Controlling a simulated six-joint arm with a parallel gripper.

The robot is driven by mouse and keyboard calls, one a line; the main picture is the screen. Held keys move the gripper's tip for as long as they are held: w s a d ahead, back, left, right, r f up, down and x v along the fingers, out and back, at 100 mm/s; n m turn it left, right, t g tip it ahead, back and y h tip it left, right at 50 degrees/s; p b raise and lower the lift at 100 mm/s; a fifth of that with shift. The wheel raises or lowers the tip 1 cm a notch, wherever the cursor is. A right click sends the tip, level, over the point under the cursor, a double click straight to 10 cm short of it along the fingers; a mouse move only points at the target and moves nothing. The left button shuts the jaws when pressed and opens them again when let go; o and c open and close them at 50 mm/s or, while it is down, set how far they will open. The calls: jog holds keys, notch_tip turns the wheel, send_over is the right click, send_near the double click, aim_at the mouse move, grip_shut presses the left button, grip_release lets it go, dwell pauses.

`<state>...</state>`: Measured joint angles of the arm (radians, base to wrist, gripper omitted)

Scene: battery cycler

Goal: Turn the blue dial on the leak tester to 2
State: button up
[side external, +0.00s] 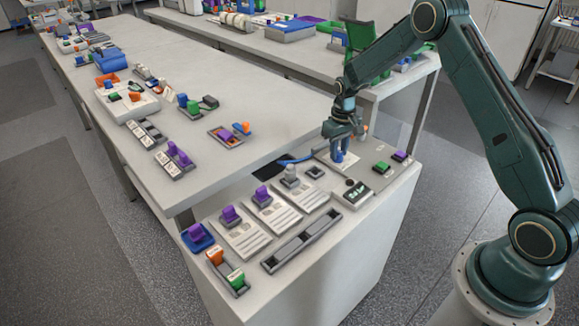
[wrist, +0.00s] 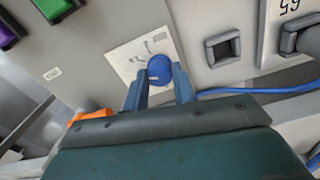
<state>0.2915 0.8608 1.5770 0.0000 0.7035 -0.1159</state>
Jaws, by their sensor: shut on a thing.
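The blue dial (wrist: 160,69) sits on a white label plate (wrist: 129,62) with dark markings on the grey leak tester panel (wrist: 105,28). My gripper (wrist: 160,82) has its two blue fingers on either side of the dial and is shut on it. In the side external view my gripper (side external: 340,156) points down at the panel, and its fingers hide most of the dial. The markings on the plate are too small to read, so I cannot tell which number the dial points at.
A green button (side external: 382,168) and a purple button (side external: 399,156) are right of my gripper. A dark display (side external: 356,193) is in front. A blue cable (side external: 293,161) runs left. Several cards with purple-topped parts (side external: 239,233) and a long grey tray (side external: 302,241) lie front left.

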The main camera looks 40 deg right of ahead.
aim_at(339, 152)
jog(key=m, duration=1.2)
dwell(0.6)
jog(key=o, duration=1)
jog(key=shift+r, duration=6.9)
